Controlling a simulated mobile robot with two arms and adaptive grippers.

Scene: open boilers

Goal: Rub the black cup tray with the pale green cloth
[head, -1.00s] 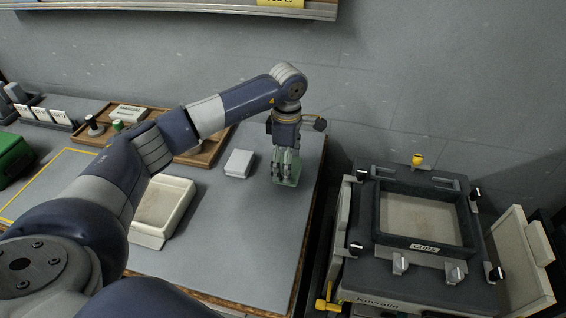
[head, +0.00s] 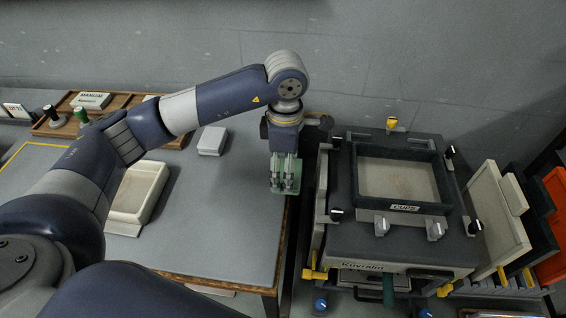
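The black cup tray (head: 447,183) is a square dark frame with a pale sunken floor and a "CUPS" label on its front rim. It sits on top of the boiler machine (head: 400,262) at the right. My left gripper (head: 284,187) points down near the right edge of the grey table, to the left of the tray and apart from it. Its fingers appear closed on the pale green cloth (head: 300,183), which shows behind and beside them. Whether the cloth touches the table is hard to tell. My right gripper is out of view.
A white block (head: 212,140) and a cream open tray (head: 139,196) lie on the grey table (head: 222,220). A wooden tray (head: 50,128) is at the back left. Knobs stick up around the cup tray, with a yellow-topped one (head: 392,123) behind. Panels (head: 497,208) stand at the right.

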